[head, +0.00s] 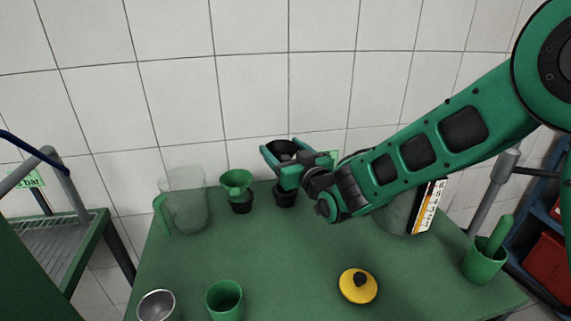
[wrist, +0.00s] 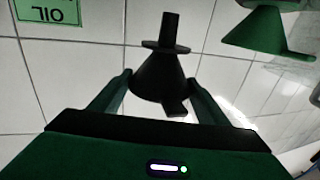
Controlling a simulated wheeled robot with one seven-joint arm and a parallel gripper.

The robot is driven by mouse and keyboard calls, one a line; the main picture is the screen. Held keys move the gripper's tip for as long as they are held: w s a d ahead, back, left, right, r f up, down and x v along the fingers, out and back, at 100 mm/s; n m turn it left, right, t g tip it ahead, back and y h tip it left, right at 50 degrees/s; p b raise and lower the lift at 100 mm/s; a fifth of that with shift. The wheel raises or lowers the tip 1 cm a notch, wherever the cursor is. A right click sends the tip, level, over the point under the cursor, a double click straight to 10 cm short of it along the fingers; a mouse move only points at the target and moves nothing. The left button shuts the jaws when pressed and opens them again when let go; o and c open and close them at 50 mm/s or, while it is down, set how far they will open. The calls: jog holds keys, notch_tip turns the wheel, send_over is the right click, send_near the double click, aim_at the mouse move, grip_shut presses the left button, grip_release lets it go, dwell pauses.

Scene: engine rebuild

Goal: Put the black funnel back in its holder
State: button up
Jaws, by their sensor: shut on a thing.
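The black funnel (head: 283,147) is between the fingers of my gripper (head: 279,163), at the back of the green table. My gripper is shut on its cone. In the wrist view, which is upside down, the funnel (wrist: 158,78) shows between the fingertips (wrist: 160,88), with its narrow spout toward the picture's top, so the spout points down. A small black holder (head: 284,196) stands on the table just below my gripper. The fingers hide the gap between spout and holder, so I cannot tell whether they touch.
A green funnel (head: 236,183) sits in a black holder (head: 242,205) to the left, beside a clear jug (head: 187,203). A yellow lid (head: 358,285), a green cup (head: 225,299) and a metal bowl (head: 157,306) are near the front. The table's middle is clear.

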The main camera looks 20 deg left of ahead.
jog(key=shift+w+d+f, duration=0.1)
jog(key=shift+w+f, duration=0.25)
jog(key=shift+w, duration=0.15)
jog(key=shift+f, duration=1.95)
jog(key=o, duration=1.1)
jog(key=shift+s, duration=0.1)
jog(key=shift+o, duration=0.2)
jog(key=shift+s+d, duration=0.1)
jog(key=shift+d, duration=0.05)
jog(key=v, duration=1.2)
